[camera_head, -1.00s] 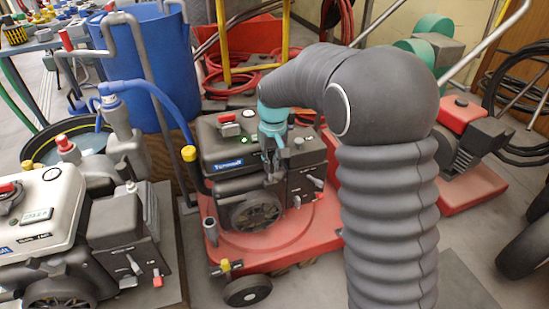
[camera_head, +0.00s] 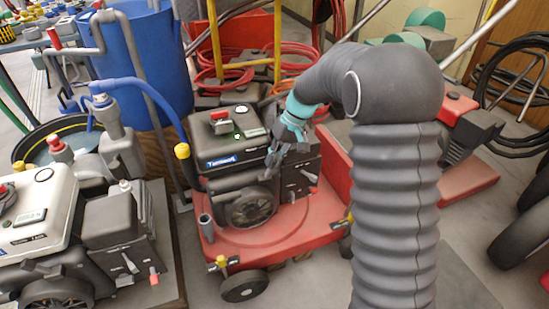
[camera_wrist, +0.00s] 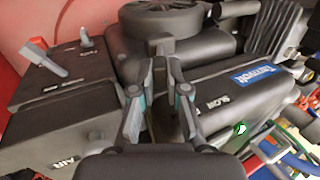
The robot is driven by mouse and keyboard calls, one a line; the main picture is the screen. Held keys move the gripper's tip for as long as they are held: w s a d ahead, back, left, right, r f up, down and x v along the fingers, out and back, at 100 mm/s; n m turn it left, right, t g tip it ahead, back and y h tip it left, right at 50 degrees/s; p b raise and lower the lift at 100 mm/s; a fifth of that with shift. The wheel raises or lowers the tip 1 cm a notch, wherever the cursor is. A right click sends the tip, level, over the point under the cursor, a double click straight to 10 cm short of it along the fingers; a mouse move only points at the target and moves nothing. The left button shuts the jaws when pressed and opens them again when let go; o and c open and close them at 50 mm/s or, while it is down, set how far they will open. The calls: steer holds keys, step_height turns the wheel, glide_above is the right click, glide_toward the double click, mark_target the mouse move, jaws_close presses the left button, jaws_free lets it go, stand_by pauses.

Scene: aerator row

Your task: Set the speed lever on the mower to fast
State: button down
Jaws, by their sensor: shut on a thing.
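The mower has a red deck (camera_head: 285,240) and a black engine (camera_head: 230,155) with a blue label, and stands mid-picture in the head view. My gripper (camera_head: 271,172) reaches down from the upper right to the engine's front edge.
A grey lever (camera_wrist: 45,62) and a small knob (camera_wrist: 85,38) stand on the engine's side, left of my fingers. A red switch (camera_head: 219,116) sits on the engine top. A white machine (camera_head: 35,205) is at left; a blue barrel (camera_head: 150,70) stands behind.

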steer(key=shift+f, duration=0.1)
steer(key=c, duration=1.2)
jaws_free()
steer(key=shift+o, duration=0.2)
steer(key=v, duration=1.2)
